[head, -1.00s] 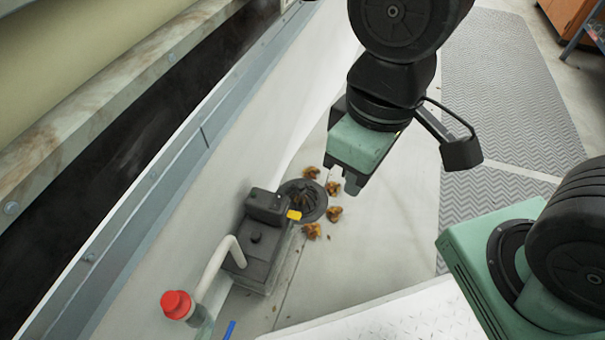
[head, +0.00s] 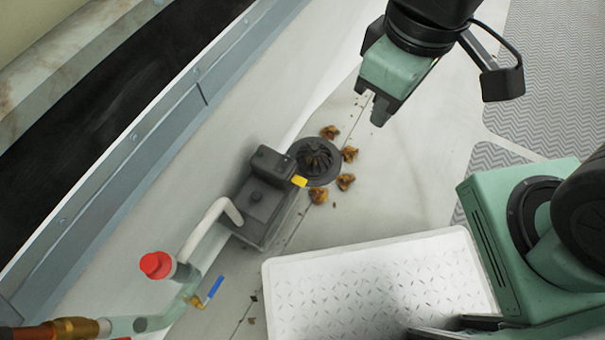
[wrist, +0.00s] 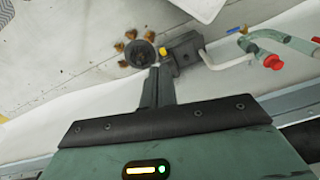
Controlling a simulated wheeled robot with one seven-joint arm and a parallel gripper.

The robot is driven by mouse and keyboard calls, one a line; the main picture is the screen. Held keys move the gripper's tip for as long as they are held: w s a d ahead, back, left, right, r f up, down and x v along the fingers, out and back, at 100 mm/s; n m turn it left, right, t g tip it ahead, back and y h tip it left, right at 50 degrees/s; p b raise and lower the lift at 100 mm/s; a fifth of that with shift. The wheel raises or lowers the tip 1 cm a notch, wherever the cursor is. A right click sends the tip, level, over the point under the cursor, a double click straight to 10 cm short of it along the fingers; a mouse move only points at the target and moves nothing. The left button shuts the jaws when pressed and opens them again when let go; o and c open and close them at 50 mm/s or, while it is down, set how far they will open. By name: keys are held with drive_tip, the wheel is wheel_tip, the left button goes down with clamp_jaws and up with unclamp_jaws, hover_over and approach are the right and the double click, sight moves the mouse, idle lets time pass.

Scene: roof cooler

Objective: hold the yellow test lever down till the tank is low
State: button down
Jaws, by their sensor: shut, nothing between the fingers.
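The yellow test lever (head: 299,181) sticks out from the side of a dark grey pump tank (head: 266,205) on the pale floor. It also shows in the wrist view (wrist: 163,52), just beyond my fingertips. My gripper (head: 378,108) is shut and empty, up and to the right of the lever in the head view, apart from it. In the wrist view my shut fingers (wrist: 155,72) point toward the lever and the drain. The water level inside the tank cannot be seen.
A round black drain grate (head: 315,160) lies beside the tank, with several brown leaves (head: 346,182) around it. A white pipe (head: 212,222) runs from the tank to a fitting with a red cap (head: 156,265). A blue-handled valve (head: 215,288) is nearby. A wall stands left.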

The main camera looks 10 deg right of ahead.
drive_tip(key=w+a+f+n+h+b, duration=0.1)
drive_tip(key=w+a+f+n, duration=0.1)
drive_tip(key=w+f+n, duration=0.45)
drive_tip(key=n+b, duration=0.2)
drive_tip(key=n, duration=1.2)
hover_over(302, 182)
wheel_tip(302, 182, down, 21)
drive_tip(key=shift+r+y, duration=0.15)
drive_tip(key=shift+y, duration=0.15)
wheel_tip(302, 182, down, 14)
drive_tip(key=b, duration=1)
drive_tip(key=shift+b, duration=0.3)
